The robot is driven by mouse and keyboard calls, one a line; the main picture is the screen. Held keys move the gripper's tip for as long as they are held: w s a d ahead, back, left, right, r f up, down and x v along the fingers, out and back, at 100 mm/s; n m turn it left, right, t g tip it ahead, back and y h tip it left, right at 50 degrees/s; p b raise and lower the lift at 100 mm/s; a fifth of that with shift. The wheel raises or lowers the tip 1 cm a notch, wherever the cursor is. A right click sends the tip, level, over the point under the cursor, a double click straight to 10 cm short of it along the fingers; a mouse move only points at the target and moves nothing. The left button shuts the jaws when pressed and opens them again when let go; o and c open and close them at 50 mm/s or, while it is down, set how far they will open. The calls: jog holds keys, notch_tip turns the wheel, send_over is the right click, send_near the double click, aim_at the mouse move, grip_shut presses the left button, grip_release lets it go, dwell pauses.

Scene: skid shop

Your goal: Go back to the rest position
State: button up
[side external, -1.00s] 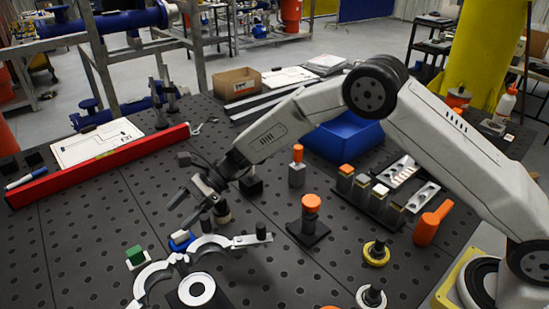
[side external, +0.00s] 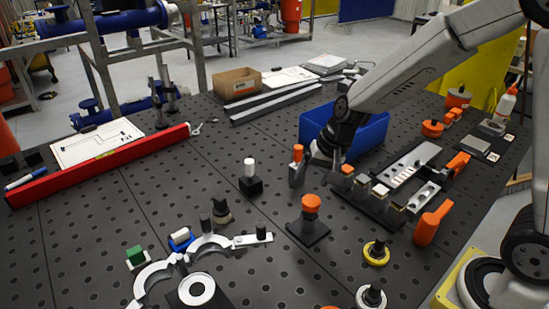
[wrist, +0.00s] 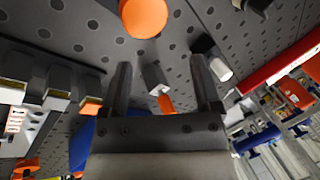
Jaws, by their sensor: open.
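My gripper (side external: 312,170) is in the middle of the side external view, in front of the blue bin (side external: 360,135) and beside an orange-capped post (side external: 297,153). In the wrist view, my gripper (wrist: 165,85) has its two fingers well apart. A small grey block with an orange end (wrist: 160,85) shows beyond the gap, and I cannot tell how far below the fingers it is. Nothing is seen held.
An orange-topped post on a black base (side external: 310,215) stands in front. A rack with several capped blocks (side external: 370,205) is to the right. A white-topped post (side external: 250,175) and a clamp ring (side external: 155,275) are to the left. A red level (side external: 100,165) lies at the far left.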

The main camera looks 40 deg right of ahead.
jog(key=s+d+f+n+h, duration=0.1)
jog(key=s+d+n+h, duration=0.1)
jog(key=s+n, duration=0.5)
jog(key=s+d, duration=0.1)
jog(key=s, duration=0.4)
jog(key=shift+d+f+h, duration=0.3)
jog(key=shift+d+f, duration=0.05)
jog(key=shift+f, duration=0.05)
